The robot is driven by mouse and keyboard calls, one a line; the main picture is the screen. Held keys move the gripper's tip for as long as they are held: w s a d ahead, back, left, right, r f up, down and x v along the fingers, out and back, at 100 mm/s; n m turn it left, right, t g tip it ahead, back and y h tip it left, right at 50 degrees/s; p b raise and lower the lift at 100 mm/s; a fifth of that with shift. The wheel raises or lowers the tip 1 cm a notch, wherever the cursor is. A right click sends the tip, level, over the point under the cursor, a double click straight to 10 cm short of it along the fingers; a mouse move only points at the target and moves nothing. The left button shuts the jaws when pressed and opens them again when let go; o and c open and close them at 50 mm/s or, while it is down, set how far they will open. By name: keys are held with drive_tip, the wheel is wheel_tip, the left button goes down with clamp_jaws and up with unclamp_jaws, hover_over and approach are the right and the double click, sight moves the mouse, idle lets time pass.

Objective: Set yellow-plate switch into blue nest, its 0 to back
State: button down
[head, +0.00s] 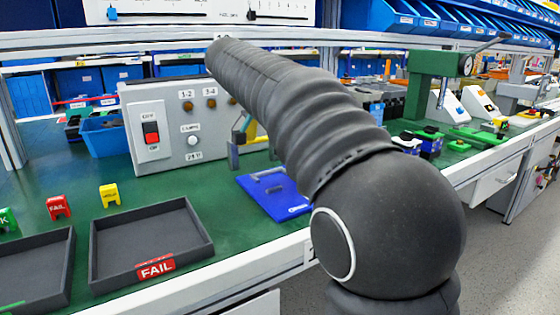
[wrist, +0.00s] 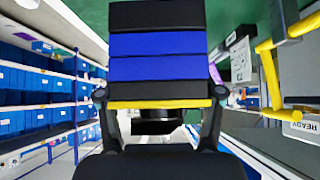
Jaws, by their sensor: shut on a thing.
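The yellow-plate switch (wrist: 158,104) is held in my gripper (wrist: 159,95) in the wrist view. Its thin yellow plate lies between a body with black and blue bands and a black knob. My fingers stand on either side, at the plate's ends. No 0 mark can be made out. In the head view, my arm hides the gripper and switch. A blue plate with grey raised pieces, seemingly the blue nest (head: 262,193), lies on the green bench, its right side partly hidden by my arm. The switch is apart from any visible surface in the wrist view.
A grey control box (head: 170,125) with a red switch stands left of the blue plate. Dark trays (head: 150,240) lie at front left. A green press (head: 430,80) and several other switches stand to the right. Yellow tubing (wrist: 272,75) is right of the switch.

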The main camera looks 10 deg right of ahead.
drive_tip(key=a, duration=0.1)
drive_tip(key=w+a+f, duration=0.1)
drive_tip(key=a+f, duration=0.1)
drive_tip(key=shift+w+a+f, duration=0.2)
drive_tip(key=shift+w+a, duration=0.1)
drive_tip(key=shift+w, duration=0.1)
drive_tip(key=shift+f, duration=2)
drive_tip(key=shift+b, duration=0.3)
drive_tip(key=shift+f, duration=0.2)
drive_tip(key=shift+c, duration=0.9)
unclamp_jaws()
drive_tip(key=shift+r, duration=0.15)
drive_tip(key=shift+a+r, duration=0.15)
drive_tip(key=shift+r, duration=0.05)
drive_tip(key=p+v, duration=0.1)
drive_tip(key=v, duration=1)
drive_tip(key=shift+a+r+p, duration=0.2)
drive_tip(key=shift+a+p, duration=0.05)
drive_tip(key=shift+p, duration=0.1)
